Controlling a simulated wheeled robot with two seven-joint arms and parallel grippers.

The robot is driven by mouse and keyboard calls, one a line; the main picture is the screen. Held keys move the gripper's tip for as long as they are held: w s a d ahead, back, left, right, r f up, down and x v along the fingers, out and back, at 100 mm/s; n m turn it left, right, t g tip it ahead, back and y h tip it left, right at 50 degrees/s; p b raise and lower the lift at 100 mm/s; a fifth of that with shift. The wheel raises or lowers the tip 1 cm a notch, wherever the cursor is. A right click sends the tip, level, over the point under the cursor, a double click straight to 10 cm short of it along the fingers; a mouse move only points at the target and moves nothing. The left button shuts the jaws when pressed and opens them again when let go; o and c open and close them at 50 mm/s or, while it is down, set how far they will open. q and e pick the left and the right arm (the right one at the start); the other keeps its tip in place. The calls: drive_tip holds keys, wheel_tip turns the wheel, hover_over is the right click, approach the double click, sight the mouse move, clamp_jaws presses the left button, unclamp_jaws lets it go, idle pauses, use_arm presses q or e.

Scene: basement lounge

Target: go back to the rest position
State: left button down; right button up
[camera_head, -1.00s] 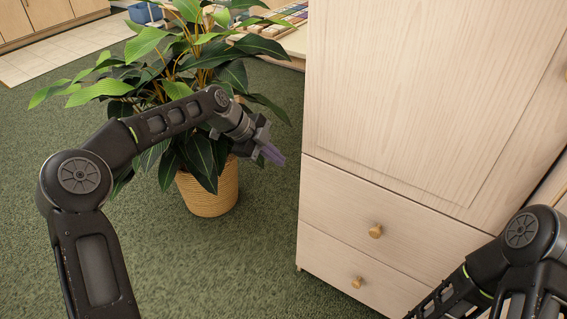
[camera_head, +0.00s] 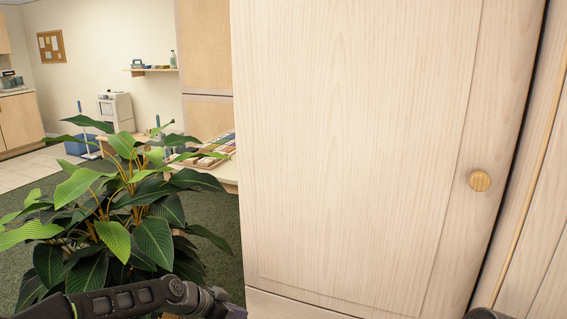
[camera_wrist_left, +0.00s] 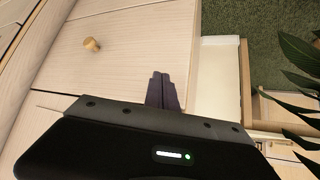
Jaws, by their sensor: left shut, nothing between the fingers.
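My left gripper (camera_head: 232,311) shows at the bottom edge of the head view, in front of the plant and beside the wardrobe's left edge. In the left wrist view its two dark fingers (camera_wrist_left: 162,91) are together with nothing between them. They lie across the view of the pale wooden front. Of my right arm only a small dark piece shows at the bottom right of the head view; its gripper is out of view.
A tall pale wardrobe (camera_head: 345,140) with a round knob (camera_head: 480,181) stands close in front. A leafy plant (camera_head: 115,215) stands at the left. Behind it are a table with a tray of coloured pieces (camera_head: 212,150) and a blue bin (camera_head: 80,146). Green carpet lies between.

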use_arm(q)
drive_tip(key=s+d+f+n+p, duration=0.2)
drive_tip(key=s+d+f+n, duration=0.4)
drive_tip(key=s+f, duration=0.4)
drive_tip(key=s+f+n+g+y+p, duration=0.1)
drive_tip(key=s+f+n+g+p, duration=0.1)
drive_tip(key=s, duration=1.2)
drive_tip(key=s+f+n+g+y+p, duration=0.1)
drive_tip(key=s+f+n+g+p, duration=0.2)
drive_tip(key=s, duration=1.1)
drive_tip(key=shift+s+a+f+y+p, duration=0.3)
drive_tip(key=shift+s+a+p, duration=0.15)
drive_tip(key=shift+p, duration=0.2)
